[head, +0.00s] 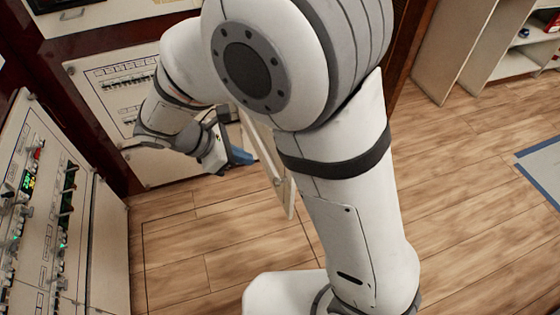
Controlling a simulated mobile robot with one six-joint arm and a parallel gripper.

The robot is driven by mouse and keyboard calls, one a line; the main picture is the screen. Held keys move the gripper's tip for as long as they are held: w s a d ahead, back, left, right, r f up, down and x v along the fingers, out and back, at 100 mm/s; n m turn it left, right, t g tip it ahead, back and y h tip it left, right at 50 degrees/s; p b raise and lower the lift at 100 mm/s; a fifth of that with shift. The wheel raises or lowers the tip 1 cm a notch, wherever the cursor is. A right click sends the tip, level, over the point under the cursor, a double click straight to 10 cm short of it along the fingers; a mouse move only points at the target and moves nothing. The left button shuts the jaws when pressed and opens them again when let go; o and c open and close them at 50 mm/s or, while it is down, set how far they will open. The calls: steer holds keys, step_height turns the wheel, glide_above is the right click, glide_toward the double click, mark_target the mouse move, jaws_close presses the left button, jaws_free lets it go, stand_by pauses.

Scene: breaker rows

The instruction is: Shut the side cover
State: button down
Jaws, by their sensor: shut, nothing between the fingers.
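A cream panel, which looks like the side cover (284,189), stands swung out from the wall and is seen nearly edge-on. Its upper part is hidden behind my arm, so its hinge does not show. My gripper (240,157) is shut and empty, with its dark blue fingertips close to the left face of this panel. I cannot tell whether the fingertips touch it.
A cream breaker panel (118,95) with rows of switches is on the back wall behind my wrist. A control panel (40,200) with lit displays stands at the left. Open shelves (490,50) are at the upper right. The wooden floor (470,210) is clear.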

steer(key=w+d+f+n+b, duration=0.1)
steer(key=w+d+f+b, duration=0.2)
steer(key=d+f, duration=0.5)
steer(key=shift+w+d+f, duration=0.15)
steer(key=shift+w+d, duration=0.25)
steer(key=shift+d, duration=0.05)
